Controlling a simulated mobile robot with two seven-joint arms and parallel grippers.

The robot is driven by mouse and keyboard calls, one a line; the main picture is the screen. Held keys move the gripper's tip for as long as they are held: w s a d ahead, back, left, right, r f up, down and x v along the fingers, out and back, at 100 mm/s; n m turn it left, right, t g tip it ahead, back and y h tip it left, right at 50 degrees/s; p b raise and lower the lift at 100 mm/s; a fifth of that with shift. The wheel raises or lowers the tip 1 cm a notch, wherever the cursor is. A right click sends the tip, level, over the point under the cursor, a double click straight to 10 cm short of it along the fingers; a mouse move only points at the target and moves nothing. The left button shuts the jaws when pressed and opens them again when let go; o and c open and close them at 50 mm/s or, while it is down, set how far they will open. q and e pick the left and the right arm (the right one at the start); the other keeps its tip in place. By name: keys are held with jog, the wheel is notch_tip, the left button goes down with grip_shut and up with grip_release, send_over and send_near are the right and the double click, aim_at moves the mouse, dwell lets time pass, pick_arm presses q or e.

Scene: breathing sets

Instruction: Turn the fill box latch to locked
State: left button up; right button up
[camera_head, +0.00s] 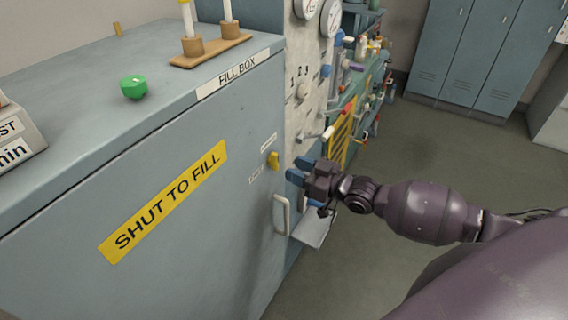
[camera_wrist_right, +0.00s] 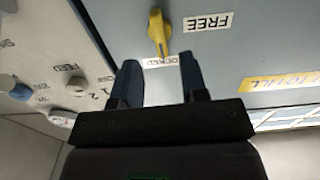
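The fill box latch is a small yellow knob (camera_head: 273,160) on the front of the grey-blue fill box (camera_head: 225,230), near its right edge. In the right wrist view, which is upside down, the latch (camera_wrist_right: 158,33) is upright, its narrow end toward the LOCKED label (camera_wrist_right: 160,61). The FREE label (camera_wrist_right: 208,22) is to its right. My right gripper (camera_head: 293,169) is just right of the latch in the head view, apart from it. In the wrist view its two blue fingers (camera_wrist_right: 160,80) are spread with nothing between them. My left gripper is out of view.
A pale door handle (camera_head: 281,214) is below the latch. A panel with gauges and knobs (camera_head: 303,90) stands right of the box. On the box top are a green knob (camera_head: 133,87) and a wooden stand (camera_head: 211,52). Floor (camera_head: 450,150) is clear at right.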

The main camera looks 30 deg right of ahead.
jog(key=shift+v, duration=2.55)
jog(key=shift+f, duration=0.1)
jog(key=s+a+f+m+g+h, duration=0.2)
jog(key=s+f+h, duration=0.2)
jog(key=s+f, duration=0.4)
jog(key=s+a+f+m+g+h, duration=0.2)
jog(key=s+f+h, duration=0.3)
jog(key=s+f, duration=0.3)
jog(key=shift+s+a+f+m, duration=0.35)
jog(key=shift+a+f+m, duration=0.35)
jog(key=shift+f, duration=0.25)
